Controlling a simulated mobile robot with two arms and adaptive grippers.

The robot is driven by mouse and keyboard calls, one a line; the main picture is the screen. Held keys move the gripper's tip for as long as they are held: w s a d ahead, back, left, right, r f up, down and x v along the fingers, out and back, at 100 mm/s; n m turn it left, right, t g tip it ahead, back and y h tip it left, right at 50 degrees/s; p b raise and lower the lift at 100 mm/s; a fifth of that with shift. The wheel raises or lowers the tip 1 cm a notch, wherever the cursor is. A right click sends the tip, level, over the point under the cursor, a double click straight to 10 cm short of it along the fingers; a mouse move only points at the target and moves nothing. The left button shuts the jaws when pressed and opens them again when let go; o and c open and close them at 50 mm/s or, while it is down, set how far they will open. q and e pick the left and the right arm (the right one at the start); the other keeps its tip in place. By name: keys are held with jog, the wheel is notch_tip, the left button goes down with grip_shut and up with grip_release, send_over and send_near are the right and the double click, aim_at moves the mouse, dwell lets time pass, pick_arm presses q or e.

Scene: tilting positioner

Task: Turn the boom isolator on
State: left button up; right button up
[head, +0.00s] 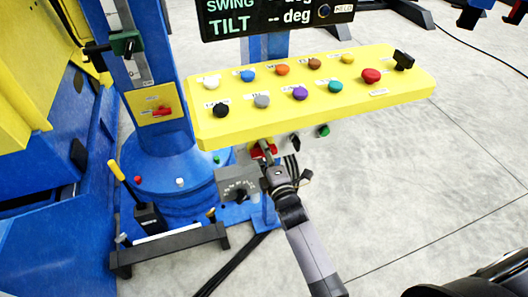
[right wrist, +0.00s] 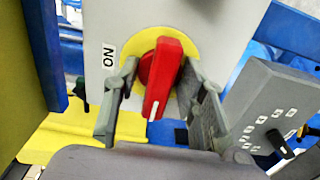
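A red rotary handle (right wrist: 162,80) with a white pointer mark sits on a yellow disc (right wrist: 127,84) on a pale grey box (right wrist: 215,35). An ON label (right wrist: 109,54) is left of the disc. The handle's marked end points down in the right wrist view. My right gripper (right wrist: 160,88) is open, one finger on each side of the handle; I cannot tell whether they touch it. In the head view the right gripper (head: 267,158) reaches under the yellow panel to the red handle (head: 258,151), which is partly hidden. My left gripper is not in view.
The yellow button panel (head: 310,95) overhangs the gripper. A grey dial box (head: 238,187) stands close to its left; it also shows in the right wrist view (right wrist: 270,105). Another red switch (head: 162,110) sits on the blue column (head: 150,75). Open floor lies to the right.

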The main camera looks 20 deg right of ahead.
jog(key=shift+c, duration=0.5)
grip_shut()
